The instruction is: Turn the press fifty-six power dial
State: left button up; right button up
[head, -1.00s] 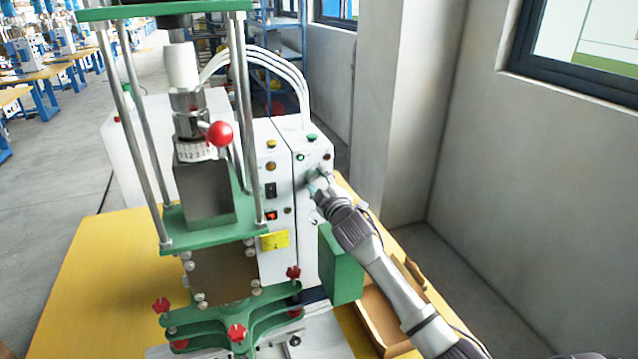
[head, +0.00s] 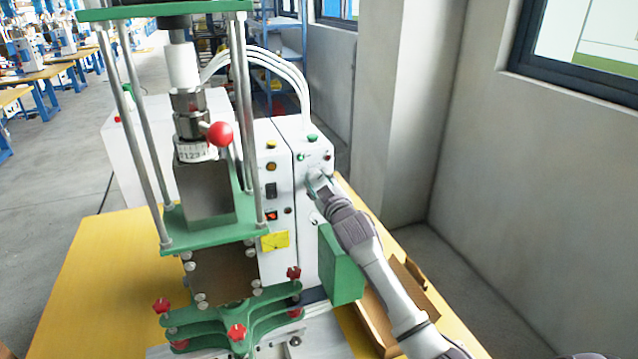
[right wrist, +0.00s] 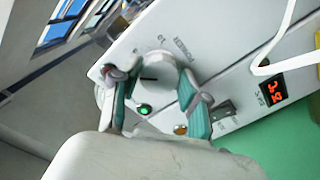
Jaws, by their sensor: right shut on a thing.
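In the right wrist view the round white power dial (right wrist: 156,70), with a dark pointer line, sits on the white control box (right wrist: 200,40) between my fingers. My right gripper (right wrist: 154,84) has its green-padded fingers shut on the dial's two sides. A lit green button (right wrist: 144,110) and a red digital display (right wrist: 273,90) are beside it; I cannot read the display surely. In the head view my right gripper (head: 317,182) is at the upper front of the white control box (head: 305,235) and mostly hides the dial. My left gripper is not in view.
The green press frame (head: 205,240) with steel columns stands left of the box. A red ball handle (head: 220,134) sticks out from it. White hoses (head: 285,65) arch behind.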

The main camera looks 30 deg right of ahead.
jog(key=shift+f, duration=0.1)
jog(key=o, duration=1.1)
jog(key=v, duration=1.2)
